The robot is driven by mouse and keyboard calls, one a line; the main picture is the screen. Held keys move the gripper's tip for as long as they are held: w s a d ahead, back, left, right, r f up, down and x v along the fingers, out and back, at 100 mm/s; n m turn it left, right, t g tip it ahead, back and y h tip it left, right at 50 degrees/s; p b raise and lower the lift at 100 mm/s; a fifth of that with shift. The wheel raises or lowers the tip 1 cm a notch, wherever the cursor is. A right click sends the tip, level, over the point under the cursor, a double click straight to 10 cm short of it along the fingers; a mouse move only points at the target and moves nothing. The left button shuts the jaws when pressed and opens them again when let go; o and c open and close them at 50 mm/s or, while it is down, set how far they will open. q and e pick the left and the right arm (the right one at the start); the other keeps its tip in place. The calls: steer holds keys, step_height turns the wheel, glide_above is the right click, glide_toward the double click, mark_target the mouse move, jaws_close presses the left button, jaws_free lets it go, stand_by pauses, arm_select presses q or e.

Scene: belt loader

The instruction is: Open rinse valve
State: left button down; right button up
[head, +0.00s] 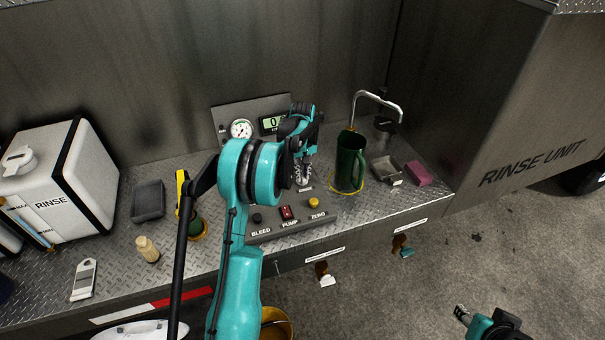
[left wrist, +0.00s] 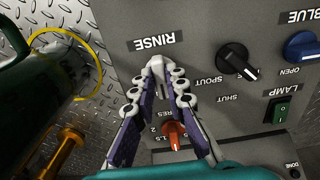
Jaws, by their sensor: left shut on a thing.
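The rinse valve sits on a grey control panel (left wrist: 205,25), below the label RINSE (left wrist: 155,43) in the left wrist view. My left gripper (left wrist: 160,72) has its fingertips drawn together there, shut on the valve's knob. The fingertips hide most of the knob, so its angle cannot be told. In the head view my left gripper (head: 302,175) reaches down to the panel behind the pump switches. My right gripper (head: 463,314) is at the lower right, above the floor and away from the bench; its jaws are too small to judge.
A black spout knob (left wrist: 238,62), a blue knob (left wrist: 302,47), a green lamp switch (left wrist: 282,110) and a red knob (left wrist: 174,134) are close by. A white rinse tank (head: 62,180) stands left.

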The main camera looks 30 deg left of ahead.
mark_target(303, 176)
arm_select(q)
steer(key=c, duration=1.5)
jaws_free()
steer(key=shift+c, duration=0.2)
steer(key=shift+r, duration=0.1)
step_height(303, 176, up, 12)
